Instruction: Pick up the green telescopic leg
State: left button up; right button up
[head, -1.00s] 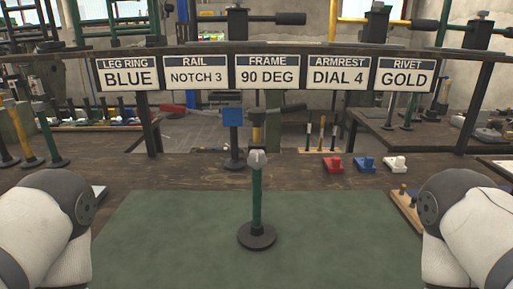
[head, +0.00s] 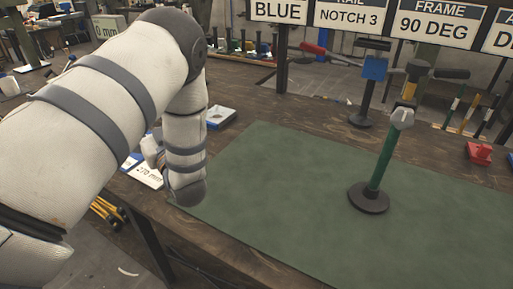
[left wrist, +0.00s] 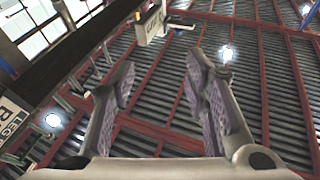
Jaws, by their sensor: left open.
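The green telescopic leg (head: 381,165) stands upright on the green mat (head: 270,190), with a round black base and a grey top piece. My left arm fills the left of the head view, and its gripper cannot be made out there; the arm is to the left of the leg, well apart from it. In the left wrist view my left gripper (left wrist: 163,65) is open and empty, its fingers pointing up toward the ceiling. The leg does not show in the left wrist view. My right gripper is in neither current view.
A post with a blue block (head: 374,69) and a red-handled lever stands behind the mat. A red block (head: 479,153) sits at the right, and a blue-and-white tray (head: 220,116) at the mat's far left corner. Signs hang above. The mat around the leg is clear.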

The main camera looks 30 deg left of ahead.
pick_arm(q)
jog(key=w+d+f+m+t+h, duration=0.2)
jog(key=w+d+m+t+h, duration=0.4)
jog(key=d, duration=0.4)
jog(key=w+d+f+m+t+h, duration=0.25)
jog(key=w+d+m+h, duration=0.25)
jog(key=w+d+h, duration=0.4)
jog(key=m+g+h, duration=0.1)
jog(key=m+h, duration=0.7)
jog(key=h, duration=0.6)
send_near(378, 168)
jog(key=x, duration=1.1)
jog(key=shift+w+d, duration=0.1)
grip_shut()
